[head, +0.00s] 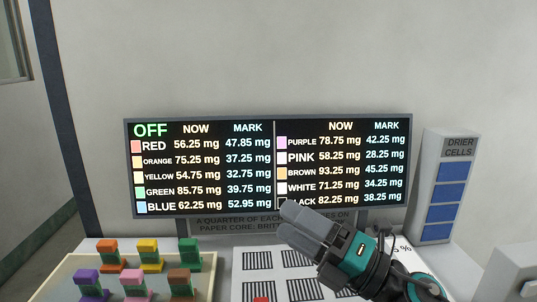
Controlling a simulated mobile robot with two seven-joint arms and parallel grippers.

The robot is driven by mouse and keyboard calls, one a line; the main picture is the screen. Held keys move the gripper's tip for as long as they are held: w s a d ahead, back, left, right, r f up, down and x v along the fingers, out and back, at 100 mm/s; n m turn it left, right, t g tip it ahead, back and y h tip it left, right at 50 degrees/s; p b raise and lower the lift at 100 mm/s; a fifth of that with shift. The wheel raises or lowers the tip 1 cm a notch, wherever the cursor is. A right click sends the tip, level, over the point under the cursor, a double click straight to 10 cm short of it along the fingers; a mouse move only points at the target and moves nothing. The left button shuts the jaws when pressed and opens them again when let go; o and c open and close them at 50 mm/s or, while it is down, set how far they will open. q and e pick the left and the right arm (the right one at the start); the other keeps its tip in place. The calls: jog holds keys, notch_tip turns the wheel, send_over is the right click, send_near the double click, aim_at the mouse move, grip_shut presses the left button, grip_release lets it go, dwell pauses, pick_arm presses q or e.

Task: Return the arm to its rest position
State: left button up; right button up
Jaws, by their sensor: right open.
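My right arm comes in from the lower right. Its gripper (288,220) is open, with grey fingers pointing up and left, in front of the lower edge of the display board (268,122). I see nothing held between the fingers. The fingers cover part of the board's BLACK row and part of the sign below it. My left gripper is not in view.
A pale tray (62,272) at the lower left holds several coloured pieces, such as an orange one (107,247). A white panel with striped squares (257,261) lies under my right gripper. A "DRIER CELLS" box (433,190) stands right. The board reads OFF.

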jog(key=s+d+f+m+t+h, duration=0.1)
jog(key=d+f+m+t+h, duration=0.2)
jog(key=d+f+m+h, duration=0.85)
jog(key=s+d+f+m+t+h, duration=0.15)
jog(key=d+m+h, duration=0.45)
jog(key=m, duration=1)
jog(key=s+a+f+m+g+h, duration=0.1)
jog(key=s+f+m+g, duration=0.2)
jog(key=s+f+g, duration=0.55)
jog(key=s+f+m+g, duration=0.3)
jog(key=s+f, duration=0.3)
jog(key=s, duration=0.5)
jog(key=w+a+f+n+t+y, duration=0.1)
jog(key=w+a+f+t, duration=0.2)
jog(key=w+f+t, duration=0.4)
jog(key=shift+f+y, duration=0.35)
jog(key=shift+f, duration=0.65)
jog(key=shift+c, duration=0.2)
